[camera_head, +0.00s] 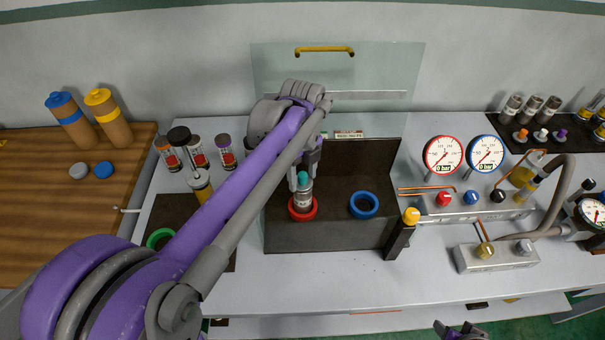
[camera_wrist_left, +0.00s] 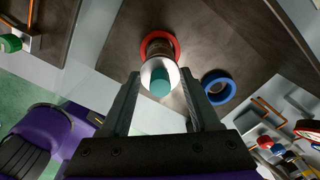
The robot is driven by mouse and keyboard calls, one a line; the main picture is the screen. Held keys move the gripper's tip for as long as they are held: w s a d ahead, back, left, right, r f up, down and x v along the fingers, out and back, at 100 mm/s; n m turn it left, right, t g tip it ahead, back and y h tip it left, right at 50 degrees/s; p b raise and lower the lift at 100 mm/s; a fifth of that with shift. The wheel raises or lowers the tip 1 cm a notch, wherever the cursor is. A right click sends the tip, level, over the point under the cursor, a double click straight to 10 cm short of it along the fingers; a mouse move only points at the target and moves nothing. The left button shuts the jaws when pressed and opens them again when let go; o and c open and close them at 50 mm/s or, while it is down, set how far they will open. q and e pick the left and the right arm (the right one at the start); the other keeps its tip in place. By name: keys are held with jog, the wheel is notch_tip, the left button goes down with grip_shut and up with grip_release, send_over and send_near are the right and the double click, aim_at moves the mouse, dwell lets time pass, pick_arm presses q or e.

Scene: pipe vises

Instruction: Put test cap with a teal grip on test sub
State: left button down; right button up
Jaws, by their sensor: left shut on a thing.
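The test cap with the teal grip (camera_head: 303,179) is upright at my left gripper (camera_head: 302,182), which is shut on it. In the left wrist view the teal grip (camera_wrist_left: 160,88) shows between the fingers, with a silver disc (camera_wrist_left: 158,69) around it. Beneath is a darker cylinder, seemingly the test sub (camera_wrist_left: 158,48), inside the red ring (camera_head: 302,214). The cap is lined up over it; I cannot tell whether they touch. My right gripper (camera_head: 460,331) barely shows at the bottom edge of the head view.
An empty blue ring (camera_head: 364,205) is right of the red one on the dark stand (camera_head: 330,237). A yellow-topped post (camera_head: 411,216) stands at its right. Gauges and valves are farther right. Several cylinders stand left, partly behind my left arm. A clear panel (camera_head: 385,70) rises behind.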

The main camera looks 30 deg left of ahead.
aim_at(302, 175)
pick_arm(q)
jog(key=shift+f, duration=0.45)
jog(key=shift+c, duration=0.2)
grip_release()
notch_tip(302, 175, up, 11)
jog(key=shift+f, duration=0.1)
dwell(0.6)
